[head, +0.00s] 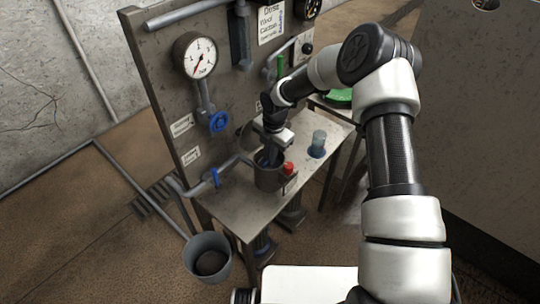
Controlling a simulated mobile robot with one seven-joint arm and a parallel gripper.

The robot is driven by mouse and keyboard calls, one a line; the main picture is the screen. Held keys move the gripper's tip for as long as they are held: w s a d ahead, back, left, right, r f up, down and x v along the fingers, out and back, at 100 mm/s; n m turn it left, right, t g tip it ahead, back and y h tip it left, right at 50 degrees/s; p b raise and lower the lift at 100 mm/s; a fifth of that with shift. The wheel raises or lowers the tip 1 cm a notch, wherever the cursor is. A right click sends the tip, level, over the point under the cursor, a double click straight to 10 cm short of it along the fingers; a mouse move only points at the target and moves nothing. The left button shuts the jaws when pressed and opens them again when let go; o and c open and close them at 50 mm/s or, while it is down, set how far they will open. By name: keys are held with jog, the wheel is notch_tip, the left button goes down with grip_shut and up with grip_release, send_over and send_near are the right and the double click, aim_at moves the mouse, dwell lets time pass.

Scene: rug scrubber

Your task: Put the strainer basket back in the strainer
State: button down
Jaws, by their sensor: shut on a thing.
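The strainer (268,178) is a dark grey, open-topped pot on the metal bench, at the end of the pipe from the left. My gripper (272,150) points down right over its mouth, with the fingertips at or inside the rim. It is shut on what looks like the strainer basket, of which only a small bluish part shows; the fingers and the rim hide the rest. I cannot tell how deep the basket sits or whether it touches the strainer's wall.
A blue-grey cylinder (318,143) stands on the bench (248,208) right of the strainer. A red knob (288,168) is close at the strainer's right. A blue valve handle (215,178) is left. The panel (155,75) rises behind; a bucket (207,262) stands on the floor.

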jog(key=shift+f, duration=0.2)
jog(key=c, duration=1.9)
grip_release()
jog(key=shift+r, duration=0.1)
